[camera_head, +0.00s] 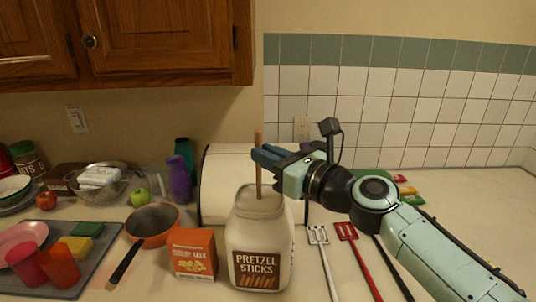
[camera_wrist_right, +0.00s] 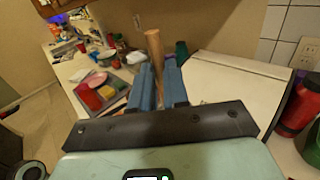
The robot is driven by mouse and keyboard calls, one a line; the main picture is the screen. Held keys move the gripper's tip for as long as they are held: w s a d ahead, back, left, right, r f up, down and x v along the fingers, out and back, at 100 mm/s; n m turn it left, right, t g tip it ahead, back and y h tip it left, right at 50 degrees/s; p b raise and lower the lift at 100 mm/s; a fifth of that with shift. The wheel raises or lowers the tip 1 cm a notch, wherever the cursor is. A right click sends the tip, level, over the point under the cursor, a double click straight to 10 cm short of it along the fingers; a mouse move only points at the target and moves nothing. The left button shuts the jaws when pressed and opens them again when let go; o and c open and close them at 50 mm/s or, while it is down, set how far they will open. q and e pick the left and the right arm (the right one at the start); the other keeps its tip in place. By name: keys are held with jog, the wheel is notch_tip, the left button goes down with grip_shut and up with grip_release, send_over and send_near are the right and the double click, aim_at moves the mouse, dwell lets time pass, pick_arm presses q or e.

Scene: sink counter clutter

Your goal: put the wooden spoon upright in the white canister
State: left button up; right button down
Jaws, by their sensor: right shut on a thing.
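The white canister (camera_head: 262,230), labelled "PRETZEL STICKS", stands upright on the counter with its mouth up. My right gripper (camera_head: 266,156) is just above the canister, shut on the wooden spoon (camera_head: 258,180). The spoon is about upright. Its lower end meets the canister's mouth in the head view; I cannot tell how far inside it is. In the right wrist view the spoon's upper part (camera_wrist_right: 155,45) rises between the blue fingers (camera_wrist_right: 158,82). The canister is not visible in that view. My left gripper is not in view.
An orange mix box (camera_head: 192,252) and an orange pan (camera_head: 152,222) stand left of the canister. A white bread-box-like case (camera_head: 228,170) is behind it. A slotted white utensil (camera_head: 320,245) and a red one (camera_head: 352,245) lie to the right.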

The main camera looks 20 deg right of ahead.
dwell(0.3)
jog(key=c, duration=1)
grip_release()
jog(key=shift+f, duration=0.1)
jog(key=shift+c, duration=0.2)
jog(key=v, duration=1.3)
jog(key=shift+s+b, duration=0.15)
jog(key=shift+b, duration=0.25)
jog(key=shift+d, duration=0.1)
